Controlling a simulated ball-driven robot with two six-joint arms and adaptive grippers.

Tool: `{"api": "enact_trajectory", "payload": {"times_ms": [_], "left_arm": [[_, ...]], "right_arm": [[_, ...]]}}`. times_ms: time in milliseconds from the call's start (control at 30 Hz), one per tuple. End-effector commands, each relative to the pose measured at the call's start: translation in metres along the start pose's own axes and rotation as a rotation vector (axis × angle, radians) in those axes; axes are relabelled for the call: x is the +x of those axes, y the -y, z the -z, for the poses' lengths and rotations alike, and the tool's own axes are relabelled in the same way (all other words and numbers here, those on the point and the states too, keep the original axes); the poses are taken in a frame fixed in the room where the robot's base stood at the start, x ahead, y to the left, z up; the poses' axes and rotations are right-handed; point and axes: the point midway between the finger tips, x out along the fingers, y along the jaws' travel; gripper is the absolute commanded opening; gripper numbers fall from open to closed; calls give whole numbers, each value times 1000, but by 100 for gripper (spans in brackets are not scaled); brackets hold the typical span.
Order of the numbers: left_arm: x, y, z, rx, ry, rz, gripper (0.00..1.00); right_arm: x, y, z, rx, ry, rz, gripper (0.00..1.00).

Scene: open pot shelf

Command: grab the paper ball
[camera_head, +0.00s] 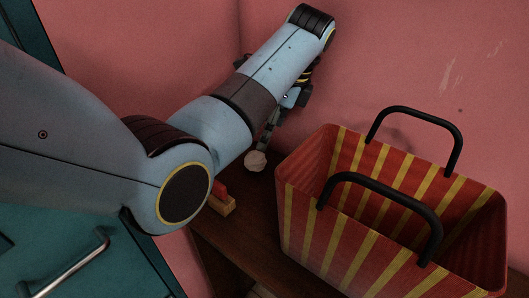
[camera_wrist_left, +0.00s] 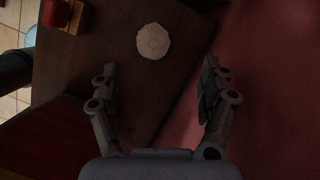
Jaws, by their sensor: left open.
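A pale crumpled paper ball (camera_head: 256,161) lies on the dark wooden shelf, left of the striped basket. In the left wrist view the paper ball (camera_wrist_left: 153,41) sits beyond the fingertips, between their lines and nearer the left finger's side. My left gripper (camera_wrist_left: 160,80) is open and empty, with its two fingers spread wide. In the head view my left gripper (camera_head: 270,132) is mostly hidden behind my arm, just above the ball. My right gripper is not in view.
A red and yellow striped basket (camera_head: 300,215) with black handles stands close right of the ball. A red item on a wooden block (camera_head: 221,200) is at the left; it also shows in the left wrist view (camera_wrist_left: 62,14). Pink walls (camera_head: 420,60) rise behind.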

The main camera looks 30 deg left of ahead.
Motion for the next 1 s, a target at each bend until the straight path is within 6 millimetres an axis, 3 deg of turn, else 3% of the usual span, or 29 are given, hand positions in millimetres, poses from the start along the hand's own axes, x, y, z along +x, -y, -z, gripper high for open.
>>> {"api": "enact_trajectory", "payload": {"times_ms": [100,300,700,933,1000], "left_arm": [[24,-1,-1,1,2,-3,78],[44,-1,0,0,1,-2,78],[94,-9,-1,0,1,-2,78],[95,-8,-1,-1,0,0,78],[95,-8,-1,-1,0,0,72]], "right_arm": [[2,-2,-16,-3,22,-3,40],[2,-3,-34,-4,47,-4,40],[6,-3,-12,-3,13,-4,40],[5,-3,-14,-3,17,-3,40],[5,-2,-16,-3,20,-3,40]]}}
